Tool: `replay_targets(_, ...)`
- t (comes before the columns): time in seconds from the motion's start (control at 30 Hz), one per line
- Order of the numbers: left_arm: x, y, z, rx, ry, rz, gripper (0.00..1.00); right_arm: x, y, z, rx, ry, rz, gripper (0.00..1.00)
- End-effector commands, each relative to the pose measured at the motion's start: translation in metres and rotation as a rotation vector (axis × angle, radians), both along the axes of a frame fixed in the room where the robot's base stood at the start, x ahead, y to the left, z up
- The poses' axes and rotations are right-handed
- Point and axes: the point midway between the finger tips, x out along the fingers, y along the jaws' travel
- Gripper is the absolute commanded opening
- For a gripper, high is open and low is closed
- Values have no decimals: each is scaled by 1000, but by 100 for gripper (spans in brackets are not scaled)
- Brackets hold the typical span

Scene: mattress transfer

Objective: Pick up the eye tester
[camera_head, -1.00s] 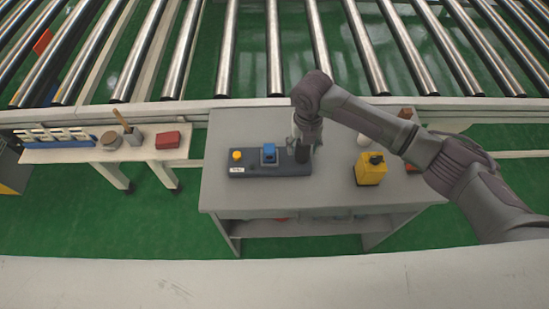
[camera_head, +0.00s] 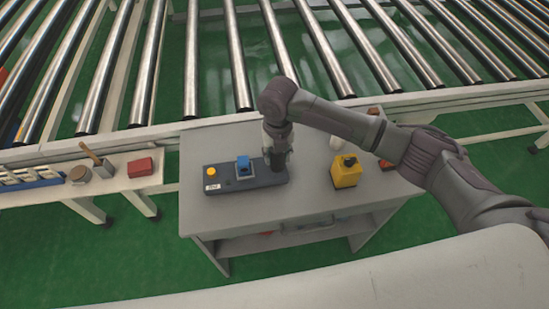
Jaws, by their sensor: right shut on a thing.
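A long dark grey box (camera_head: 222,183) lies on the grey table, with a yellow knob (camera_head: 211,171) and a white label at its left end. A blue block (camera_head: 243,166) stands in its middle, and a black upright piece (camera_head: 278,163) stands at its right end. My right gripper (camera_head: 277,151) points down from above and is shut on the black upright piece. The jaws and the piece are small and dark, so I cannot tell whether the piece touches the box. I cannot tell which of these is the eye tester. My left gripper is not in view.
A white side bench (camera_head: 118,184) at left holds a red box (camera_head: 140,167) and a cup. A roller conveyor (camera_head: 235,60) runs behind. The table front is clear.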

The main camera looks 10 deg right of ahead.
Motion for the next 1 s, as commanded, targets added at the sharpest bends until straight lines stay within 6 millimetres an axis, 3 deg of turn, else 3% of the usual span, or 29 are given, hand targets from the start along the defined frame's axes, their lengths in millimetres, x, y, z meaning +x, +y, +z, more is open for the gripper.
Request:
replay_targets(0.27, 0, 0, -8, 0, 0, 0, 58, 1, 1, 29, 3, -4, 0, 0)
replay_targets(1.0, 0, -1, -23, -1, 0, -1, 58, -71, -82, 92, 2, -2, -1, 0)
